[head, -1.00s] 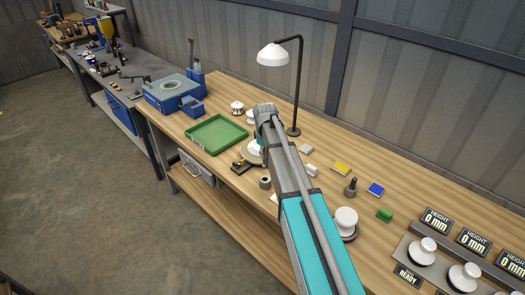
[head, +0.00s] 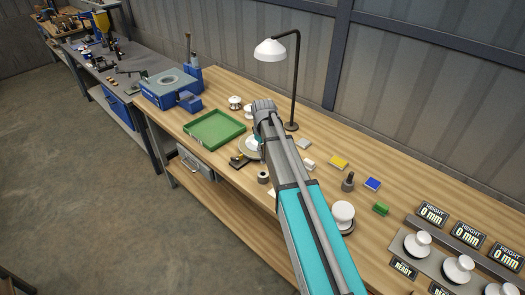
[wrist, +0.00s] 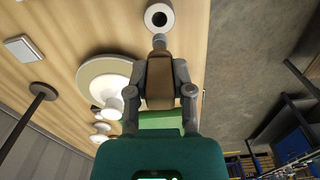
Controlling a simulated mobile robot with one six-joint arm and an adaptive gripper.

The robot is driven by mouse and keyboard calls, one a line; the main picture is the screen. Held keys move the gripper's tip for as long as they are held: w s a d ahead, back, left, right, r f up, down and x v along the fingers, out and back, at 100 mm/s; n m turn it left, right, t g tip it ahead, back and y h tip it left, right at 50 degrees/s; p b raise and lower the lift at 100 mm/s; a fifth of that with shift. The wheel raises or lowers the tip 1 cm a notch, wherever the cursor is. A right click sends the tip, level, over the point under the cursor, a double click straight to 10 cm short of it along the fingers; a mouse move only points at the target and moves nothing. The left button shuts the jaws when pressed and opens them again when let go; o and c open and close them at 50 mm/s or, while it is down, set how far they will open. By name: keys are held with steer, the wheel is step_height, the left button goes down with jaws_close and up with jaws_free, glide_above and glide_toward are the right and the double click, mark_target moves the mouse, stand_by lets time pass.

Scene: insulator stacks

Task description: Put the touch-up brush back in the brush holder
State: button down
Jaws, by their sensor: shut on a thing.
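My gripper (wrist: 160,88) is shut on the touch-up brush (wrist: 160,73), which has a brown handle and a grey neck at its far end. In the wrist view the brush's tip end is close to the brush holder (wrist: 159,16), a pale round cup with a dark hole. I cannot tell the height gap between them. In the head view the holder (head: 263,177) stands near the bench's front edge, left of my arm. My gripper and the brush are mostly hidden behind my arm there.
A green tray (head: 216,130) lies left of my arm, with a round pale plate (wrist: 103,80) beside it. A black lamp (head: 294,90) stands behind. Small blocks, a white insulator (head: 342,212) and height displays (head: 433,215) are to the right.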

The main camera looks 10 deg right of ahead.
mark_target(263, 161)
steer(key=shift+f+b, duration=2.45)
steer(key=shift+f, duration=0.2)
steer(key=shift+f+b, duration=2.55)
stand_by(0.6)
steer(key=shift+c, duration=2.1)
jaws_free()
steer(key=shift+r, duration=0.2)
step_height(263, 161, up, 10)
steer(key=p, duration=1)
steer(key=shift+r+p, duration=0.25)
steer(key=shift+p, duration=0.15)
